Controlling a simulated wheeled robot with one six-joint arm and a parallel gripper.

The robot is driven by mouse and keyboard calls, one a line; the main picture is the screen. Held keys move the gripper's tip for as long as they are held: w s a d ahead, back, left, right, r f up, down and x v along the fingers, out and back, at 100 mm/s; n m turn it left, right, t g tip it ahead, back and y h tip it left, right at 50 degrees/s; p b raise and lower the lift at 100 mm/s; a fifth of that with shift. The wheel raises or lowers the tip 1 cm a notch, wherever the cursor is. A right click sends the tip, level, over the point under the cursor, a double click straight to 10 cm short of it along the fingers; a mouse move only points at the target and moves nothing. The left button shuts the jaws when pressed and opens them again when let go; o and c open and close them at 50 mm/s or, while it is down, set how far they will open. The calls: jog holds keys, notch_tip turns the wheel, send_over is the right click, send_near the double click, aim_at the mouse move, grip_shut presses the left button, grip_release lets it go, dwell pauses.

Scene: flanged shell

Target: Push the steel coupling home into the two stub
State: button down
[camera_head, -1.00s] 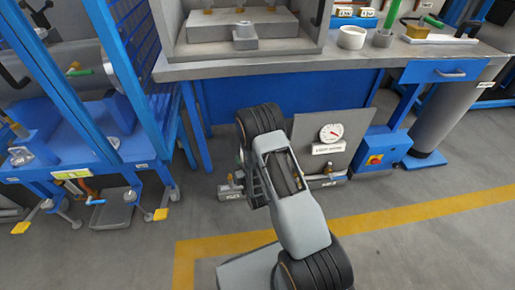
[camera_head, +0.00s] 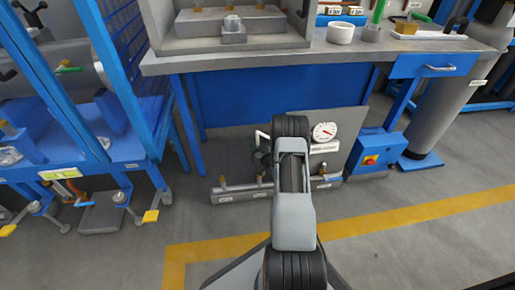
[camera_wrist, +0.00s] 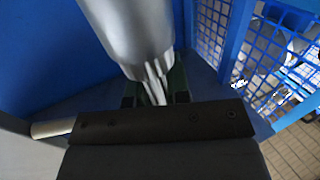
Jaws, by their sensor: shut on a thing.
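In the wrist view a bright steel piece, seemingly the steel coupling (camera_wrist: 130,32), has a wide round body at the top. It narrows to a slim, ridged part between my fingers. My gripper (camera_wrist: 155,92) is shut on that slim part, its dark green fingers on either side. The coupling's far end runs out of the top of the frame. I cannot make out the stubs or whether the coupling touches one. In the head view my arm hides my gripper and the coupling.
A gauge panel (camera_head: 348,128) stands on the floor under the workbench (camera_head: 255,62). A blue control box (camera_head: 375,157) is to its right. A blue frame cart (camera_head: 120,150) with mesh stands at left. Blue mesh (camera_wrist: 290,45) is close on the right in the wrist view. The front floor is clear.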

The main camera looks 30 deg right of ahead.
jog(key=shift+s+d, duration=0.1)
jog(key=shift+d, duration=0.35)
jog(key=shift+f, duration=0.15)
notch_tip(320, 180, down, 3)
jog(key=b, duration=0.3)
jog(key=shift+f+b, duration=0.4)
jog(key=shift+f, duration=0.9)
jog(key=shift+f, duration=2)
jog(key=c, duration=1)
grip_release()
jog(key=shift+s+f, duration=0.1)
